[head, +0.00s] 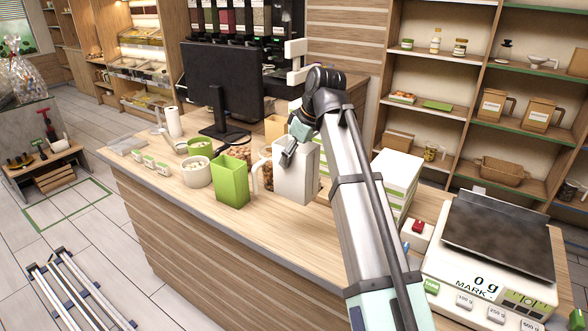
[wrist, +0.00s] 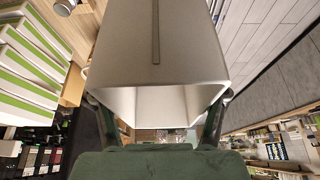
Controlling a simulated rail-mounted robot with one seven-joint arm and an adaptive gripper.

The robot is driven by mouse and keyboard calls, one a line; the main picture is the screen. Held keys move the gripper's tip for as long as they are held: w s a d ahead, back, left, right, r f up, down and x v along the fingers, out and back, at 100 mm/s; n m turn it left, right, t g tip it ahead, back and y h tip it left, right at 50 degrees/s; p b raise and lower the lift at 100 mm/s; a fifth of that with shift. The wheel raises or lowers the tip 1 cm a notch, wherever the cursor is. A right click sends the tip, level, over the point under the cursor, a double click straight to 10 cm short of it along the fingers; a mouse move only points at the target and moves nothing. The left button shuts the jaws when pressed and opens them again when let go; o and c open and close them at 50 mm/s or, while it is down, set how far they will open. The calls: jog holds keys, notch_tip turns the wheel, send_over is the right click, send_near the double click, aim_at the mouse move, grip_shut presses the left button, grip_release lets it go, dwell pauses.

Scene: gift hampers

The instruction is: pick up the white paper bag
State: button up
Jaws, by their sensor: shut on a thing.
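The white paper bag (head: 296,178) is upright at the counter, right of the lime green bag. My gripper (head: 290,150) is at its upper part, shut on it. In the wrist view the bag (wrist: 165,45) fills the middle, with its open mouth toward the camera. The fingers of my gripper (wrist: 158,103) lie on both sides of the mouth. I cannot tell whether the bag's base touches the counter.
The lime green bag (head: 231,181) and a white tub (head: 197,172) stand to the left on the wooden counter (head: 270,235). A black monitor (head: 222,85) is behind. A stack of white and green boxes (head: 398,178) and a scale (head: 497,245) are to the right.

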jog(key=shift+r+b, duration=0.4)
jog(key=shift+r, duration=1.75)
jog(key=shift+r, duration=0.1)
